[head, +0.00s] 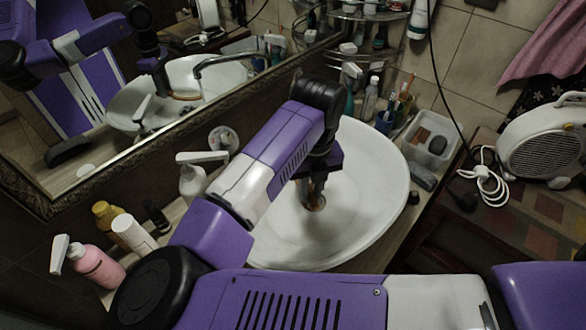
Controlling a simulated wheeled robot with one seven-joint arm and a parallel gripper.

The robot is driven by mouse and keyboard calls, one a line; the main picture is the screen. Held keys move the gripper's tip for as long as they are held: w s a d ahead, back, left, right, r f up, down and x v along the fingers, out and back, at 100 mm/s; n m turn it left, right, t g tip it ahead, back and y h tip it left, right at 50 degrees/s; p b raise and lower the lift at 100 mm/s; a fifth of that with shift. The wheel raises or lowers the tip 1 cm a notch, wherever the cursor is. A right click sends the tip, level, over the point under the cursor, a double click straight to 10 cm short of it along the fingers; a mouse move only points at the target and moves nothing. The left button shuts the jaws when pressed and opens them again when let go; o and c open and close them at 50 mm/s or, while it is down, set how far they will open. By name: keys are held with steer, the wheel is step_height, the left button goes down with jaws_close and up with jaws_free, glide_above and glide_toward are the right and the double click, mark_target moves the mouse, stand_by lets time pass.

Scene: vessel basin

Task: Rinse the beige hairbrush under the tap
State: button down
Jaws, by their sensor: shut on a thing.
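My gripper (313,190) points down into the white vessel basin (368,160), over its left-middle part. It is shut on a small brownish-beige thing (317,206), which I take to be the beige hairbrush. Only a little of it shows at the fingertips; the rest is hidden by the gripper. I cannot tell whether it touches the basin floor. The tap itself is hidden behind my arm. A curved metal spout (222,56) shows in the mirror, over the reflected basin. I see no clear water stream.
A white pump bottle (193,182) stands left of the basin. A pink bottle (98,266) and a yellow bottle (106,214) stand farther left. A cup with brushes (386,120) and a grey tray (430,138) are at the right. A white fan heater (545,140) stands far right.

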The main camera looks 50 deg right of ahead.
steer(key=s, duration=0.2)
steer(key=s+a+b, duration=0.1)
steer(key=s, duration=0.2)
steer(key=shift+a, duration=0.2)
steer(key=shift+r, duration=0.1)
stand_by(1.3)
steer(key=s+a+r, duration=0.1)
steer(key=s+r, duration=0.3)
steer(key=shift+s+a, duration=0.15)
steer(key=shift+s, duration=0.25)
steer(key=shift+f, duration=0.1)
stand_by(0.8)
